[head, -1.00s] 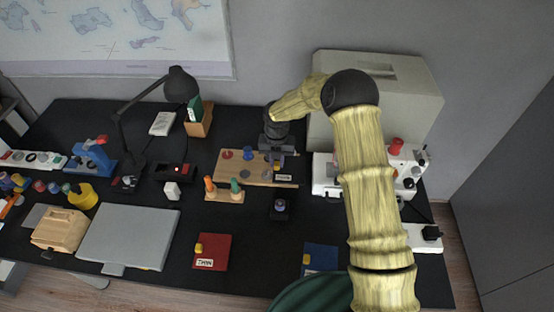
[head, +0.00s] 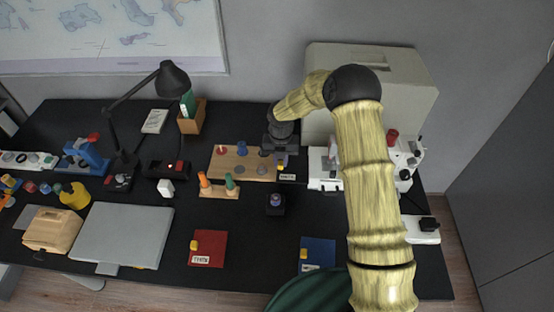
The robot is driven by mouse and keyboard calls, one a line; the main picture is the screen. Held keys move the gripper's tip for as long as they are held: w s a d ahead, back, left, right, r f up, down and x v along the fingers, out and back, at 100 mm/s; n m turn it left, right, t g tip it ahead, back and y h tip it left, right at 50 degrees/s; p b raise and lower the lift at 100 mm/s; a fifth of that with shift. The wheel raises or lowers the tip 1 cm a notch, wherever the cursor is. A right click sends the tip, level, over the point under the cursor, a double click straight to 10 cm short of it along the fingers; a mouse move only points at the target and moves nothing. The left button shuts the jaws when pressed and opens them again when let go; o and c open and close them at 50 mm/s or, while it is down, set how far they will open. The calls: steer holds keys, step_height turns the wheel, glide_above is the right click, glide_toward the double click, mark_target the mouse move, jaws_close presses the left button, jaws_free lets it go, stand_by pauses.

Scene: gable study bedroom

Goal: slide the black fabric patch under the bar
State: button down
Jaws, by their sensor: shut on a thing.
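The black fabric patch (head: 288,183) shows as a small dark piece with a pale label and a yellow tab, at the right end of the wooden board. Its edges blend into the black desk. My gripper (head: 281,158) points down over it and is shut on its yellow tab; the fingertips are small and dark here. The white sewing machine (head: 322,171) stands just right of the patch. I cannot make out the bar clearly; my arm covers part of the machine.
The wooden board (head: 228,166) with coloured discs lies left of my gripper. A small black block with a bluish top (head: 276,203) stands in front. A red patch (head: 208,250) and a blue patch (head: 318,250) lie near the front edge. A large pale case (head: 400,75) stands behind.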

mark_target(306, 168)
steer(key=shift+d+f+b, duration=0.15)
steer(key=shift+d+b, duration=0.05)
steer(key=shift+d, duration=1.35)
steer(key=shift+d+f+b, duration=0.1)
steer(key=shift+d+b, duration=0.1)
steer(key=shift+d, duration=1.3)
steer(key=shift+d+p, duration=0.3)
steer(key=shift+d, duration=0.45)
steer(key=shift+s+d, duration=0.1)
steer(key=shift+d, duration=0.5)
steer(key=shift+d+p, duration=0.4)
steer(key=shift+d, duration=0.2)
steer(key=shift+d+f+p, duration=0.1)
steer(key=shift+p, duration=0.35)
steer(key=c, duration=1.3)
jaws_free()
steer(key=shift+o, duration=0.2)
